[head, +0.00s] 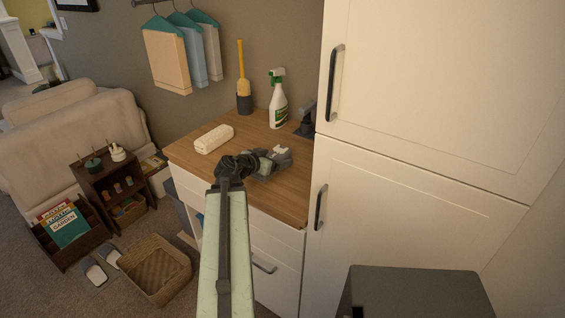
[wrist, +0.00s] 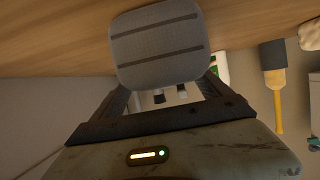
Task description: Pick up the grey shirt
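The grey shirt (head: 211,52) hangs from a teal hanger on the wall rail, at the right end of a row of three. A blue shirt (head: 191,58) partly covers it from the left. My gripper (head: 279,154) is low over the wooden counter, below and to the right of the shirts and well apart from them. In the wrist view, a grey rounded pad with dark stripes, apparently part of my gripper (wrist: 160,48), fills the upper middle. Its opening is not clear.
A peach shirt (head: 167,61) hangs leftmost. On the counter (head: 290,195) stand a spray bottle (head: 278,100), a yellow-handled brush (head: 243,80) and a cream block (head: 214,139). A tall white cabinet (head: 400,150) closes off the right. A basket (head: 155,268) is on the floor.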

